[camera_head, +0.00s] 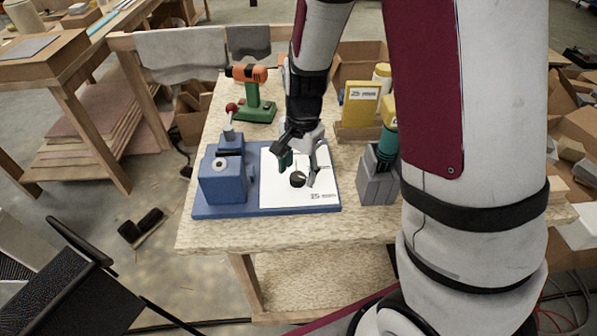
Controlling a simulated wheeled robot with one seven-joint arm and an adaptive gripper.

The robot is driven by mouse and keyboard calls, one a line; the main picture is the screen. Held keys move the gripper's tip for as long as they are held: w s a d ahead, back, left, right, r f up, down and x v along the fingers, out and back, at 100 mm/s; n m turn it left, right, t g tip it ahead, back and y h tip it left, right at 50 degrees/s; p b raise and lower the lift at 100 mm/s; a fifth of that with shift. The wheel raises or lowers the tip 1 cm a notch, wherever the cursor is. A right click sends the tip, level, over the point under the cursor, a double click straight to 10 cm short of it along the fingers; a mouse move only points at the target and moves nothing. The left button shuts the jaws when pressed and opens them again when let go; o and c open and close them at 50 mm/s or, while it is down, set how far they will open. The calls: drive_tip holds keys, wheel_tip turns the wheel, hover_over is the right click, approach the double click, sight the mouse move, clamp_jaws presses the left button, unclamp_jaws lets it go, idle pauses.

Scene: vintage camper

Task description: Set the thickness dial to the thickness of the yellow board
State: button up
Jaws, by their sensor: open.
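A dark round dial (298,179) sits on a white panel (275,195) on a blue machine base (222,211). The panel's small print at its lower right is hard to read. My gripper (298,169) points down over the dial, its fingers apart, one on either side of it. I cannot tell whether they touch the dial. Part of the panel and any marks around the dial are hidden by the fingers. The yellow board (361,104) stands upright in a wooden holder (360,132) behind and right, with a white label that seems to read 25.
A blue block with a lever (222,178) stands on the base's left. An orange and green drill (254,95) is behind it. A grey block (376,184) holding a teal and yellow tool stands right of the panel. The table's front strip is clear.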

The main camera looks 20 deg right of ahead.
sight(301, 177)
wheel_tip(301, 177, up, 10)
drive_tip(key=shift+s+d+r, duration=0.2)
drive_tip(key=shift+s, duration=0.1)
idle(0.4)
